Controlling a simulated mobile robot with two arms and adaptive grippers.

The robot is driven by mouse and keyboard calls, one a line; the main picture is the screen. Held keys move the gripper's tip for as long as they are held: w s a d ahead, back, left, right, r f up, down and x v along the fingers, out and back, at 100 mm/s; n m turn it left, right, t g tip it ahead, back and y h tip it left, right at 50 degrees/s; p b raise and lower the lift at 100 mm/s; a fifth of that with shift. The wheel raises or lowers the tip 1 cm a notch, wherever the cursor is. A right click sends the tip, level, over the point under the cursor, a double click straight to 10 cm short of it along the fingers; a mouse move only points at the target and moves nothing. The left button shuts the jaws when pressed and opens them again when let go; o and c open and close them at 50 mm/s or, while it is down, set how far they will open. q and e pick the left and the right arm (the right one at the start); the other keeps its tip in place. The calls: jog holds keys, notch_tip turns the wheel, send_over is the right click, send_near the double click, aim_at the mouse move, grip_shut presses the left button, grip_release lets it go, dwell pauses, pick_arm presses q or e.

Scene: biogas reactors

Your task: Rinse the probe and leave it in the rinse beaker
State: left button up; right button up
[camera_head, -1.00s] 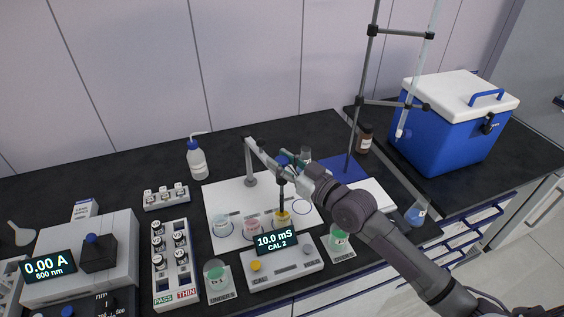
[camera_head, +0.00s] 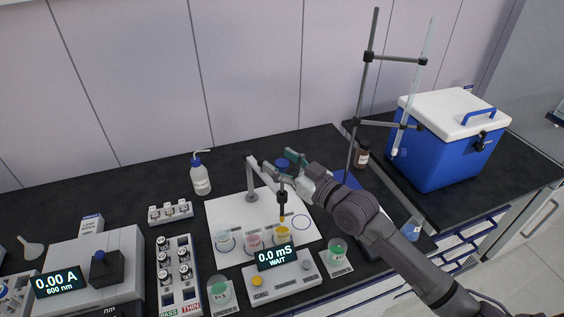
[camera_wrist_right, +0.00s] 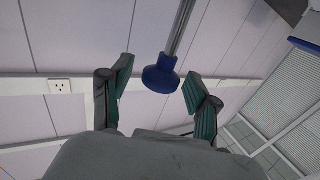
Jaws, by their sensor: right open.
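The dark probe (camera_head: 283,200) hangs upright from the swing arm of the grey stand (camera_head: 252,180). Its tip seems to be just above the beaker of yellow liquid (camera_head: 283,234). A pink beaker (camera_head: 253,242) and a clear pale beaker (camera_head: 222,241) stand to its left; I cannot tell for sure which is the rinse beaker. My right gripper (camera_head: 283,164) is open at the arm's blue knob. In the right wrist view the blue knob (camera_wrist_right: 160,78) sits between the spread fingers, touching neither. My left gripper is not in view.
The meter (camera_head: 279,276) in front reads 0.0 mS, WAIT. Green beakers (camera_head: 336,249) and (camera_head: 219,291) flank it. A wash bottle (camera_head: 201,178) stands behind left, a vial rack (camera_head: 176,270) at left. A clamp stand (camera_head: 360,110) and blue cooler (camera_head: 445,150) are at right.

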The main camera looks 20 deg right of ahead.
jog(key=shift+s+d+f, duration=0.1)
jog(key=shift+s+d, duration=0.05)
jog(key=shift+s, duration=0.05)
jog(key=v, duration=1.1)
jog(key=shift+s, duration=0.3)
